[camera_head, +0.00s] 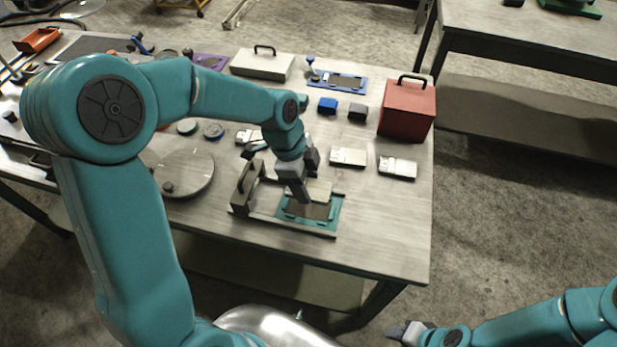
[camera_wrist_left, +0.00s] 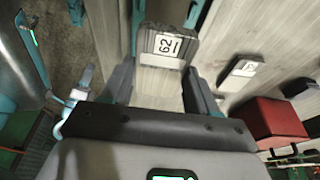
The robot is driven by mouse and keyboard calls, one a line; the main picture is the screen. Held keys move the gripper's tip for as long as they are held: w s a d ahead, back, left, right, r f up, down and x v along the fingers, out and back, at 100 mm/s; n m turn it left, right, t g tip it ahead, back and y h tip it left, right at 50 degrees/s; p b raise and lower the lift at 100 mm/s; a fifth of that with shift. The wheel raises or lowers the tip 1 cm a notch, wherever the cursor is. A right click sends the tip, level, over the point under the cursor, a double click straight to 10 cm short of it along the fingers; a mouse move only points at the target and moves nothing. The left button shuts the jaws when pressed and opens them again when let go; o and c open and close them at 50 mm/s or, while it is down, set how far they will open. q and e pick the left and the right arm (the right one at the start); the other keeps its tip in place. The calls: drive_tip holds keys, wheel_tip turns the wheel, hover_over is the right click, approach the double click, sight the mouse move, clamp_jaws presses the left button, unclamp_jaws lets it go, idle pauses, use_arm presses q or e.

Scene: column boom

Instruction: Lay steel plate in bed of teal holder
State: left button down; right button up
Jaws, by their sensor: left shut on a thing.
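The teal holder (camera_head: 335,212) lies near the front of the steel table, with a brownish bed showing in its middle. My left gripper (camera_head: 303,178) is over its far left part, pointing down. It is shut on a steel plate (camera_wrist_left: 168,46) with a white label, seen between the fingers in the left wrist view (camera_wrist_left: 160,82). In the head view the plate (camera_head: 320,189) shows as a pale slab at the holder's far side; I cannot tell whether it touches. A teal edge of the holder (camera_wrist_left: 196,12) shows beyond the plate. My right gripper (camera_head: 408,331) is low at the front, off the table.
Two labelled steel plates (camera_head: 347,157) (camera_head: 397,168) lie behind the holder to the right. A grey block with a handle (camera_head: 246,190) stands close left of it. A round metal disc (camera_head: 187,173) is further left. A red box (camera_head: 407,112) stands at the right edge.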

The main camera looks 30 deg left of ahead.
use_arm(q)
drive_tip(key=b, duration=0.4)
hover_over(311, 208)
drive_tip(key=a, duration=0.1)
wheel_tip(311, 208, down, 6)
drive_tip(key=shift+s+r, duration=0.15)
drive_tip(key=shift+r, duration=0.05)
drive_tip(key=shift+f+b, duration=0.5)
drive_tip(key=shift+f, duration=0.2)
drive_tip(key=shift+f+b, duration=0.15)
drive_tip(key=shift+b, duration=0.25)
idle(0.3)
idle(0.3)
unclamp_jaws()
drive_tip(key=shift+s, duration=0.1)
